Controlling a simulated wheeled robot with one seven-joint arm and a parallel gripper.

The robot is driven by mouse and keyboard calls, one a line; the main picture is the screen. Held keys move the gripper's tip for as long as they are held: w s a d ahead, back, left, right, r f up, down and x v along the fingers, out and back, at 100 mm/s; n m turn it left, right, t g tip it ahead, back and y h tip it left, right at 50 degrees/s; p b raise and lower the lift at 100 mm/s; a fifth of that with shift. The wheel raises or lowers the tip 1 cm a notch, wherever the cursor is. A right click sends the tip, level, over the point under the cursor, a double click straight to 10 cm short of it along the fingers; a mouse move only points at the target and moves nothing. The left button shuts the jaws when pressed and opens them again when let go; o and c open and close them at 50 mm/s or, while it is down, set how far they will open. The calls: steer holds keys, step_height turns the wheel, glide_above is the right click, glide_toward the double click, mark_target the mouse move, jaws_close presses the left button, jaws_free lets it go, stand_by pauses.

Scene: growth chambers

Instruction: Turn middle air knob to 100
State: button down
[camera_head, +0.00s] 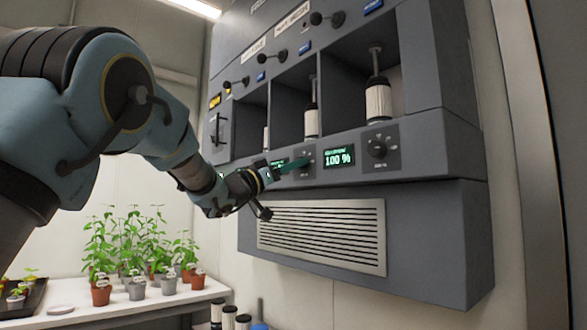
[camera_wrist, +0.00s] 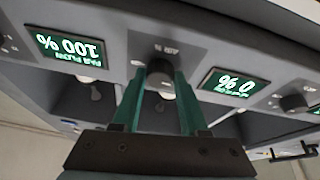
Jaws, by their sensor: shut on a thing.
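The middle air knob (camera_wrist: 162,70) is a dark round knob on the grey panel, upside down in the wrist view. My gripper (camera_wrist: 160,78) has its two green fingers shut on the knob, one on either side. In the head view my gripper (camera_head: 297,163) reaches the panel from the left, and its fingers partly hide the knob (camera_head: 307,157). The display beside the middle knob reads 0 % in the wrist view (camera_wrist: 235,86); in the head view it is mostly hidden. The right chamber's display (camera_head: 338,156) reads 100 %, with its own knob (camera_head: 378,147) to its right.
Chamber bays with white cylinders (camera_head: 311,122) stand above the knobs. A vent grille (camera_head: 325,235) lies below. Black levers (camera_head: 327,19) stick out along the top. Potted plants (camera_head: 137,288) stand on a white table at lower left. Another knob (camera_wrist: 293,103) is beside the 0 % display.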

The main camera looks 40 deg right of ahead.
steer(key=m+g+y, duration=0.1)
steer(key=m+y, duration=0.1)
steer(key=m, duration=0.7)
steer(key=r+m+g+y, duration=0.1)
steer(key=m+g+y, duration=0.1)
steer(key=m, duration=0.6)
steer(key=w+m+g+y, duration=0.1)
steer(key=m+g+y, duration=0.1)
steer(key=m, duration=0.7)
steer(key=shift+r+m+y, duration=0.25)
steer(key=shift+m+y, duration=0.05)
steer(key=shift+y, duration=0.5)
steer(key=m, duration=0.1)
steer(key=m+t+b, duration=0.1)
steer(key=shift+s+m+y, duration=0.2)
steer(key=shift+m+y, duration=0.2)
steer(key=m+t+b, duration=0.1)
steer(key=m, duration=0.1)
steer(key=m+t+b, duration=0.1)
steer(key=m, duration=0.1)
steer(key=m+t+b, duration=0.2)
steer(key=shift+s+r, duration=0.15)
steer(key=shift+s, duration=0.15)
